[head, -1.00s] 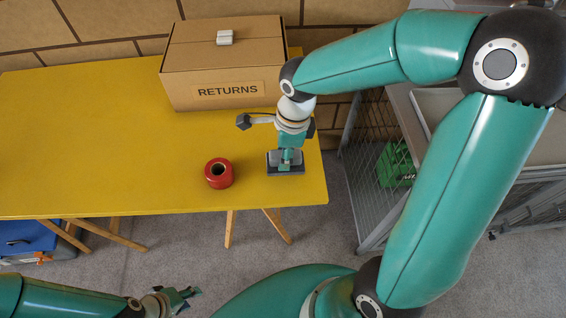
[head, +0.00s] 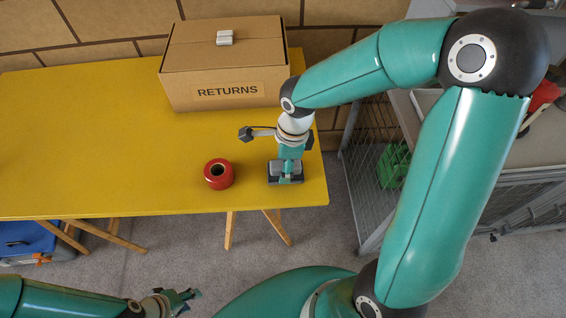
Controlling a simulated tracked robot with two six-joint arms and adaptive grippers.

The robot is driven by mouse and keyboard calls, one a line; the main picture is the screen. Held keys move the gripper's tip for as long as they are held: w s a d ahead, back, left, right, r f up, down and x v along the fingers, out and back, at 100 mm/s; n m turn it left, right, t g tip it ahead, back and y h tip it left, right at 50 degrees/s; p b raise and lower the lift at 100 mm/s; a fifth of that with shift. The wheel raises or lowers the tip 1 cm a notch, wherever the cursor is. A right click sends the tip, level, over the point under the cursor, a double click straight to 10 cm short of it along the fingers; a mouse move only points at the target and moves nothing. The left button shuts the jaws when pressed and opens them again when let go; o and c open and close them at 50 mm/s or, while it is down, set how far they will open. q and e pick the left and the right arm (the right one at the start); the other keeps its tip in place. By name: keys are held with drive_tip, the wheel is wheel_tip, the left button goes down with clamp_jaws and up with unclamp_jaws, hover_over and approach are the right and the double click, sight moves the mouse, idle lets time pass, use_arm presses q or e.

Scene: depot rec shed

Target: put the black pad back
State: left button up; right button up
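The black pad (head: 299,179) is a small dark block with a grey upper part, near the right front corner of the yellow table (head: 110,130). My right gripper (head: 287,173) points down over it, with its teal fingers closed at the pad's middle and hiding part of it. I cannot tell whether the pad's underside touches the table. My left gripper (head: 183,300) is low in the picture, in front of the table, empty, with its fingers apart.
A wire cage (head: 360,190) holding a green crate (head: 393,165) is right of the table.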

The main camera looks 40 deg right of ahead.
drive_tip(key=shift+r, duration=0.1)
drive_tip(key=shift+r, duration=0.2)
wheel_tip(320, 180, up, 12)
drive_tip(key=d+p, duration=0.1)
drive_tip(key=shift+s+f+p, duration=0.2)
drive_tip(key=shift+s+p, duration=0.1)
drive_tip(key=shift+s, duration=0.05)
drive_tip(key=shift+d, duration=0.1)
